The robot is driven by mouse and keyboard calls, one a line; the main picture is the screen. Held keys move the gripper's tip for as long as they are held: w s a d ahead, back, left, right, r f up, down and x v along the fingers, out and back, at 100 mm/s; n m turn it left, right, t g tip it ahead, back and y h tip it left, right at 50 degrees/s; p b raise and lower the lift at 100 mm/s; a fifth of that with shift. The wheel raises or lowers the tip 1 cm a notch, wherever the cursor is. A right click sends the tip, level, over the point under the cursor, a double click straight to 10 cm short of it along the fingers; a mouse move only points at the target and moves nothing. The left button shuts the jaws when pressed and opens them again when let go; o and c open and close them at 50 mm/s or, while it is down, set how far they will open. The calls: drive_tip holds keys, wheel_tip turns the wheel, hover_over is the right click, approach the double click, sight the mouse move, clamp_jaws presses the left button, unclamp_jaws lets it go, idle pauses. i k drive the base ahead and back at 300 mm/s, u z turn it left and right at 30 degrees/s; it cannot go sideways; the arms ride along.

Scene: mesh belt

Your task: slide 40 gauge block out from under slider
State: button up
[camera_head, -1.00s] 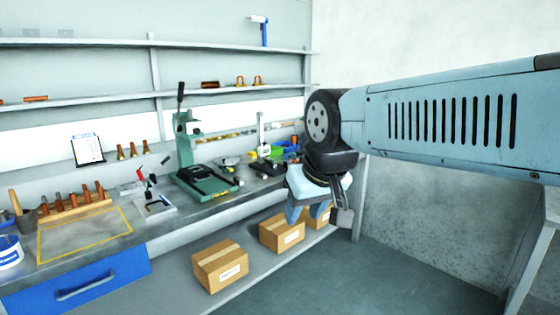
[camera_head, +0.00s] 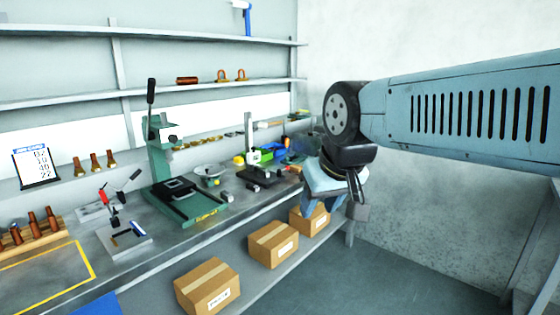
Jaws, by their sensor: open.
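A stand with a thin upright column (camera_head: 248,135) and a black base (camera_head: 257,178) is on the bench; it looks like the gauge with the slider. A small white part (camera_head: 253,156) sits on the column, perhaps the slider. I cannot make out the 40 gauge block under it at this size. Small dark and grey pieces (camera_head: 227,196) lie in front of the base.
A green press (camera_head: 160,160) with a tall lever stands left of the stand. A grey bowl (camera_head: 210,173) sits between them. A small red-handled clamp fixture (camera_head: 122,235) is nearer left. Cardboard boxes (camera_head: 272,246) line the lower shelf. Open floor lies right.

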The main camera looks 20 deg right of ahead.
sight(264, 173)
drive_tip(key=i, duration=1.1)
drive_tip(key=u, duration=0.3)
